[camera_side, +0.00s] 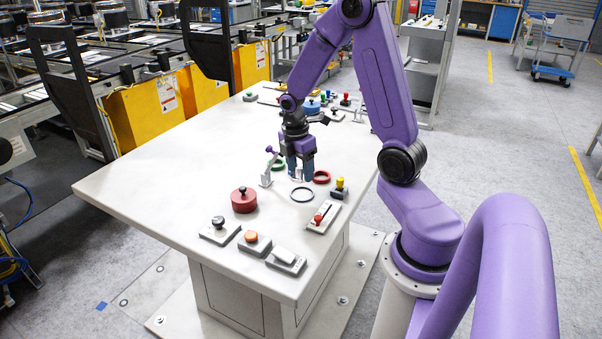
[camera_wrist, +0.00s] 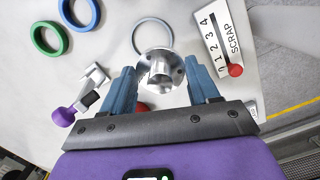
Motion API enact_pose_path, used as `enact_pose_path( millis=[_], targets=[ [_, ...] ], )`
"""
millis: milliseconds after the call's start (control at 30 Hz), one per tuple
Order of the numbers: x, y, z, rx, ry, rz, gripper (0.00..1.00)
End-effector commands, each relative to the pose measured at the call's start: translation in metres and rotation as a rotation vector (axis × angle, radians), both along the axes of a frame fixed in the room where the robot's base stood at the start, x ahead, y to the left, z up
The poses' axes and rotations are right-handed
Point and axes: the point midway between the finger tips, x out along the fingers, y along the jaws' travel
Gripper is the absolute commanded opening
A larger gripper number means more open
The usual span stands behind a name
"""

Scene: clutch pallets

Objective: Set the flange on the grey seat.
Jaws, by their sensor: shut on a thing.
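The flange (camera_wrist: 174,72) is a silver metal piece with a round, holed plate and a hub. It sits between the two blue fingers of my gripper (camera_wrist: 161,88), which is shut on it. In the side view my gripper (camera_side: 300,176) points down over the table; I cannot make out the flange there. The grey seat (camera_wrist: 136,36) is a thin ring lying flat, just past the flange in the wrist view, its near edge overlapped by it. It also shows in the side view (camera_side: 302,201), in front of the fingers. The exact height of the flange is unclear.
A green ring (camera_wrist: 36,40) and a blue ring (camera_wrist: 92,20) lie nearby; a red ring (camera_side: 321,182) lies right of my gripper. A SCRAP slider (camera_wrist: 213,45) with red knob, a purple-handled lever (camera_wrist: 62,116) and a red cylinder (camera_side: 243,203) stand around. The table's left (camera_side: 160,170) is clear.

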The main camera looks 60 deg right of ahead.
Motion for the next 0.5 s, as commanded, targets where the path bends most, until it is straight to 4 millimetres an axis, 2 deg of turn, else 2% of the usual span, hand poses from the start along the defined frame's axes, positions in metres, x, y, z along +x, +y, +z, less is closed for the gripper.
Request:
enact_pose_path(
  millis=[200, 500],
  targets=[
    [0.006, -0.021, -0.009, 0.001, -0.001, -0.041, 0.17],
    [0.006, -0.024, -0.023, 0.0, 0.001, -0.047, 0.17]
  ],
)
